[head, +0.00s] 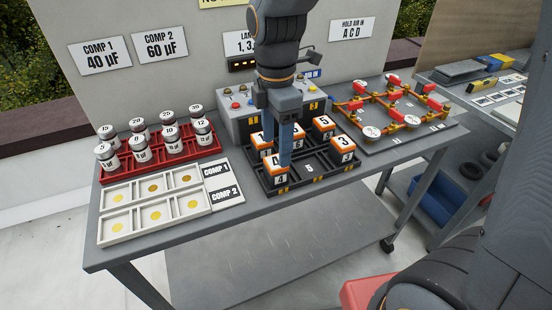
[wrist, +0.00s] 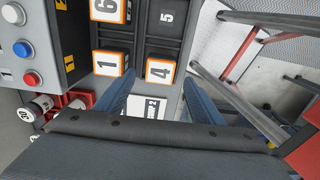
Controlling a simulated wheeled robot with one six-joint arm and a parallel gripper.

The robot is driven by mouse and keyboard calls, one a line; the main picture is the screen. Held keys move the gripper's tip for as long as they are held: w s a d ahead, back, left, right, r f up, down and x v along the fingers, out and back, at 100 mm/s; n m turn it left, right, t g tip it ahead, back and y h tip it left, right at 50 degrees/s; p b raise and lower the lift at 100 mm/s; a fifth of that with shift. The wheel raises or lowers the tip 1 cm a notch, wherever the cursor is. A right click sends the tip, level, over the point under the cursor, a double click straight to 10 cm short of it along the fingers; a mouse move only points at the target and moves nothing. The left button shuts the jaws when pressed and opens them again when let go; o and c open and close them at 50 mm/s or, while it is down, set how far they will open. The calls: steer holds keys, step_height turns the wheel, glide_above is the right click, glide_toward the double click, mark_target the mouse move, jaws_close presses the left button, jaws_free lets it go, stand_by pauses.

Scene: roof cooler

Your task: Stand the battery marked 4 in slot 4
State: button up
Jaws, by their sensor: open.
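The battery marked 4 (head: 274,170) is black with an orange and white top. It stands upright in the front left place of the black battery tray (head: 318,181). In the wrist view, battery 4 (wrist: 158,71) lies between and just past the fingertips. My gripper (head: 277,157) is open, pointing down at this battery. Its blue fingers also show in the wrist view (wrist: 158,84). I cannot tell whether they reach down around the battery. Slot 4's own floor mark is hidden. The slot marked 5 (head: 308,168), beside battery 4, is empty.
Batteries marked 1 (head: 259,141), 3 (head: 343,146) and 5 (head: 323,123) stand close by in the tray, with 6 (wrist: 109,9) behind. A grey control box (head: 237,117) stands behind. A red capacitor rack (head: 160,163) and white compartment tray (head: 150,222) are left; copper piping (head: 385,105) is right.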

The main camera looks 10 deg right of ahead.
mark_target(276, 161)
step_height(276, 161, up, 4)
steer(key=s+d+f+m, duration=0.3)
steer(key=d+f+m, duration=0.2)
steer(key=m, duration=0.5)
steer(key=s+d+f+m, duration=0.4)
steer(key=d+m, duration=0.3)
steer(key=m, duration=0.4)
steer(key=shift+s+d+f+t, duration=0.3)
steer(key=shift+d+f, duration=0.05)
steer(key=shift+f, duration=0.1)
